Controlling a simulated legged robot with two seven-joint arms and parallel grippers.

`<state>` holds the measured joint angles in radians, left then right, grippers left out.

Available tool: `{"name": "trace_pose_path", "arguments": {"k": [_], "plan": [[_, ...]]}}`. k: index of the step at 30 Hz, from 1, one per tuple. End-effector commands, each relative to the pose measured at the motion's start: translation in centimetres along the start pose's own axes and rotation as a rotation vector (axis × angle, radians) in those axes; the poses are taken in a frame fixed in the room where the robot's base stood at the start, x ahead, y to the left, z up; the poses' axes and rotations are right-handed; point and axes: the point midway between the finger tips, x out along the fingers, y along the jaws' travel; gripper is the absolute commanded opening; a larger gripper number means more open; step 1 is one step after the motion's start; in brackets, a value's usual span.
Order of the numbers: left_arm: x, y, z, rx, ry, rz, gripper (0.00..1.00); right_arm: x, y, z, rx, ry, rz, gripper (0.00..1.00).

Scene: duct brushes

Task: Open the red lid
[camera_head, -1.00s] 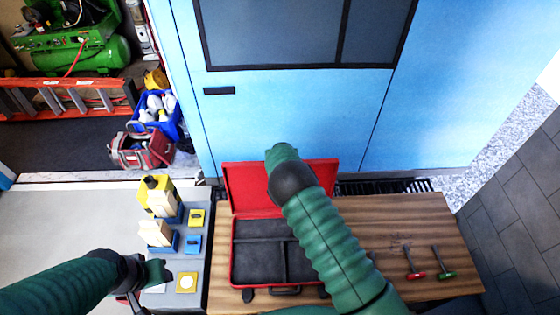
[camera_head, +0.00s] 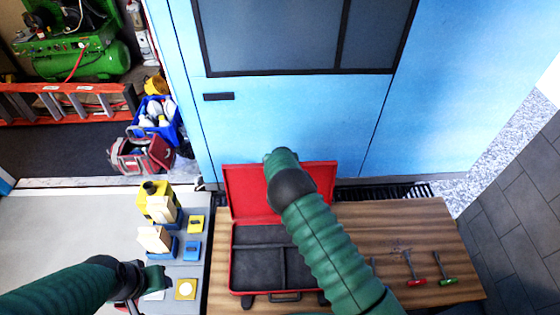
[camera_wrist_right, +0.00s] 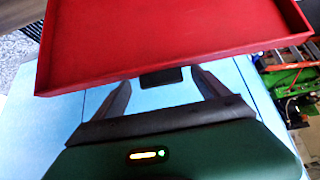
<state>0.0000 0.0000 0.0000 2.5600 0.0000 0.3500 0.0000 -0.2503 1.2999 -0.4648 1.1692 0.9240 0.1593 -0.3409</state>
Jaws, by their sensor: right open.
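The red lid (camera_head: 243,190) belongs to a flat red case (camera_head: 262,270) on the wooden table. The lid stands raised at the case's back edge, and the dark, divided inside of the case shows empty. My right arm crosses in front of the lid in the head view and hides part of it and the case's right side. In the right wrist view the lid (camera_wrist_right: 165,40) fills the top, and my right gripper (camera_wrist_right: 160,84) is open, its fingers close to the lid's edge; contact is unclear. My left gripper (camera_head: 132,300) is low at the left, its fingers mostly hidden.
A grey surface at the left holds a yellow container (camera_head: 157,200) and several small blue and yellow pieces. A blue wall (camera_head: 290,115) rises behind the table.

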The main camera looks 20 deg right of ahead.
Motion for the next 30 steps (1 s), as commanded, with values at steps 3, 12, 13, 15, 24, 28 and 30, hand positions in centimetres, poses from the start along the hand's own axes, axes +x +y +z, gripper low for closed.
{"name": "trace_pose_path", "arguments": {"k": [3, 12, 13, 15, 24, 28, 30], "plan": [[0.3, 0.0, 0.1, 0.0, 0.0, 0.0, 0.45, -0.9, 0.0, -0.1, 0.002, 0.002, 0.0, 0.85], [2.4, 0.0, 0.6, 0.0, 0.0, 0.0, 0.45, -7.9, -0.2, 0.1, 0.0, 0.004, -0.004, 0.85], [2.5, 0.0, 0.6, 0.0, 0.0, 0.0, 0.45, -8.8, -0.2, 0.1, 0.0, 0.003, -0.004, 0.85], [2.9, 0.0, 0.7, 0.0, 0.0, 0.0, 0.45, -10.9, -0.2, 0.1, -0.001, 0.003, -0.003, 0.85], [3.1, 0.0, 0.7, 0.0, 0.0, 0.0, 0.45, -16.3, -0.1, 0.0, -0.001, -0.001, -0.001, 0.85], [3.1, 0.0, 0.7, 0.0, 0.0, 0.0, 0.45, -16.6, -0.1, 0.0, 0.0, -0.001, 0.0, 0.85], [3.1, 0.0, 0.7, 0.0, 0.0, 0.0, 0.45, -16.6, -0.1, 0.0, 0.0, -0.001, 0.0, 0.85]]}}
